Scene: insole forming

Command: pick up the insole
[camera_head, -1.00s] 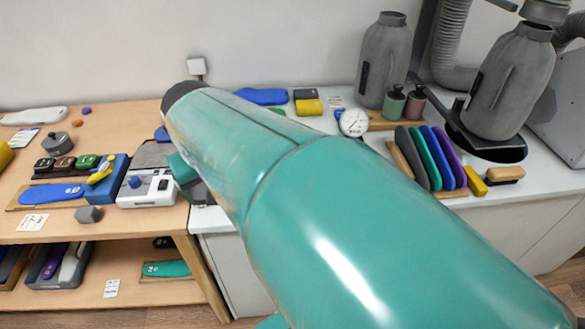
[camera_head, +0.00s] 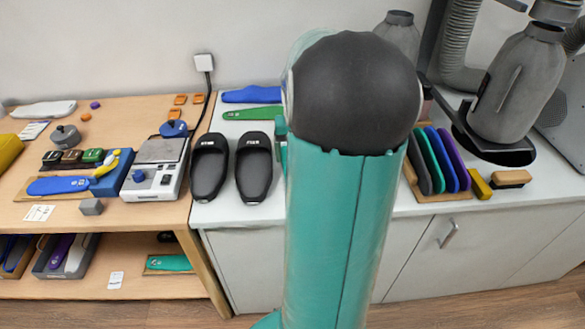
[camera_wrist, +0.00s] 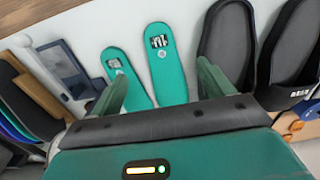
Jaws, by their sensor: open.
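Two teal insoles with small printed labels lie side by side on the white counter in the wrist view: a left insole (camera_wrist: 117,66) and a right insole (camera_wrist: 164,62). My gripper (camera_wrist: 162,70) is open and empty, with its two green fingers apart. The right insole shows between the fingers, and the left finger covers part of the left insole. I cannot tell how high the fingers are above them. In the head view, my arm hides the gripper and both of these insoles.
Two black slippers (camera_head: 210,166) stand on the counter left of my arm. A blue insole (camera_head: 250,95) and a green insole (camera_head: 252,113) lie behind them. Several upright insoles in a rack (camera_head: 440,192) stand to the right. The wooden table (camera_head: 120,222) holds a scale (camera_head: 155,180).

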